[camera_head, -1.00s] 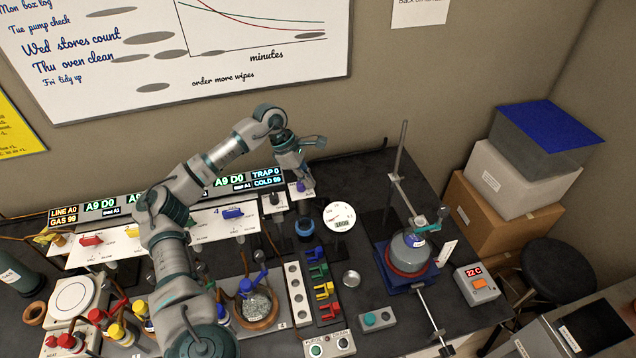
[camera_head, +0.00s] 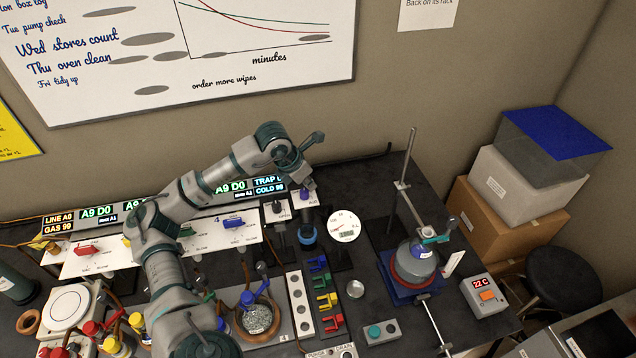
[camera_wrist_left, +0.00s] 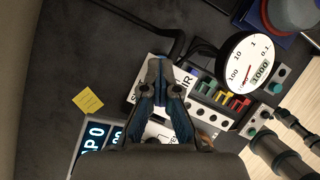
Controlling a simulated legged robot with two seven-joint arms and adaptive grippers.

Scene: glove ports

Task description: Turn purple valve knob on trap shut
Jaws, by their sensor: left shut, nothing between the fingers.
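The purple valve knob (camera_head: 304,195) sits on a white panel at the right end of the valve row, just right of the display reading TRAP, in the head view. My left gripper (camera_head: 303,182) points down right at the knob, its fingertips at or just above it; I cannot tell whether they touch. In the wrist view the shut fingers (camera_wrist_left: 157,66) are over a white label plate (camera_wrist_left: 186,80) with partly covered lettering. The knob is hidden there. My right gripper is not in view.
A round dial gauge (camera_head: 343,226) stands close to the right of the knob. A blue-ringed vessel (camera_head: 307,236) is below it. Other valve knobs, red (camera_head: 88,250) and blue (camera_head: 232,222), line the panel to the left. A flask on a blue stand (camera_head: 413,262) is farther right.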

